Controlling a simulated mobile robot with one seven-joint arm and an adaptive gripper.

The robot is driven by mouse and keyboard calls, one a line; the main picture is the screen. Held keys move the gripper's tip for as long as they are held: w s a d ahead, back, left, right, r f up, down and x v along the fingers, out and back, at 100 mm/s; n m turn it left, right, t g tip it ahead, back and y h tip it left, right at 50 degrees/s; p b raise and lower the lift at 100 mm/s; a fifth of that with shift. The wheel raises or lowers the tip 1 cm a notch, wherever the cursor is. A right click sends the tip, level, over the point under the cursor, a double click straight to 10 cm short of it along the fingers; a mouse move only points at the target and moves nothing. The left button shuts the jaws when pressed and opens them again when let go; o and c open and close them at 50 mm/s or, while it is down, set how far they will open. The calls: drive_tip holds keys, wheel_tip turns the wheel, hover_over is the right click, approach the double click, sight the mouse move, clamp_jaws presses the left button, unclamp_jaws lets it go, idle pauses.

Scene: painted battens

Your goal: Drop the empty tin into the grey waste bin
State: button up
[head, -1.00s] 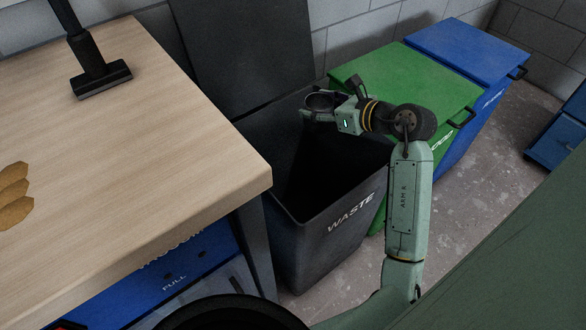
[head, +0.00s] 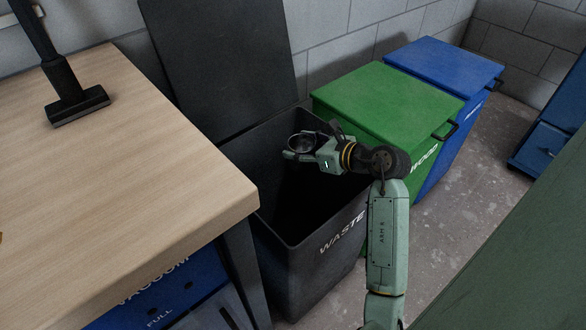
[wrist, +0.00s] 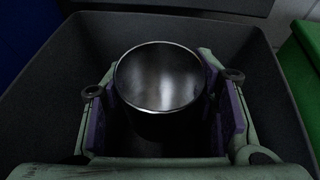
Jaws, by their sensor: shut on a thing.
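The grey waste bin (head: 305,262) stands open beside the workbench, its lid (head: 222,62) tipped up at the back. My gripper (head: 301,147) is over the bin's opening, toward its far side. It is shut on the tin (head: 301,141), a dark round can. In the wrist view the tin (wrist: 160,82) is upright between the two finger pads, and its open top shows a shiny, empty inside. The bin's inner walls (wrist: 62,75) surround the gripper in that view. The bin's floor is too dark to see.
A green wood bin (head: 385,95) with a shut lid stands right of the waste bin, and a blue bin (head: 445,62) beyond it. The wooden workbench (head: 130,180) is at the left, with a black-footed stand (head: 77,105) on it. Bare concrete floor (head: 460,215) lies to the right.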

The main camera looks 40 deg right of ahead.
drive_tip(key=o, duration=1.2)
drive_tip(key=v, duration=1.2)
drive_tip(key=shift+a, duration=0.1)
